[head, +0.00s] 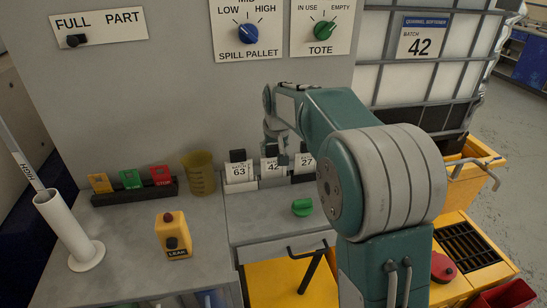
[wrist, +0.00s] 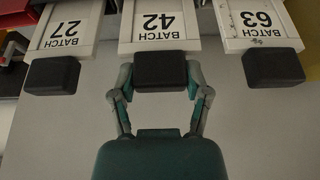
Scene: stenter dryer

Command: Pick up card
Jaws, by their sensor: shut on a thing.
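Three white batch cards with black grips stand in a row against the grey panel. They are batch 63 (head: 239,172), batch 42 (head: 270,166) and batch 27 (head: 307,162) in the head view. In the wrist view they appear upside down, with batch 42 (wrist: 158,25) in the middle, batch 27 (wrist: 65,27) left and batch 63 (wrist: 257,22) right. My gripper (wrist: 160,76) is shut on the black grip of the batch 42 card, one finger on each side. In the head view my gripper (head: 276,148) is partly hidden by my arm. The card still lines up with its neighbours.
A yellow-green cup (head: 199,174) stands left of the cards. A rack with yellow, green and red tags (head: 131,181) and a yellow LEAK box (head: 173,237) are further left. A green knob-like object (head: 303,207) sits in front of the cards. A caged tote (head: 428,65) stands right.

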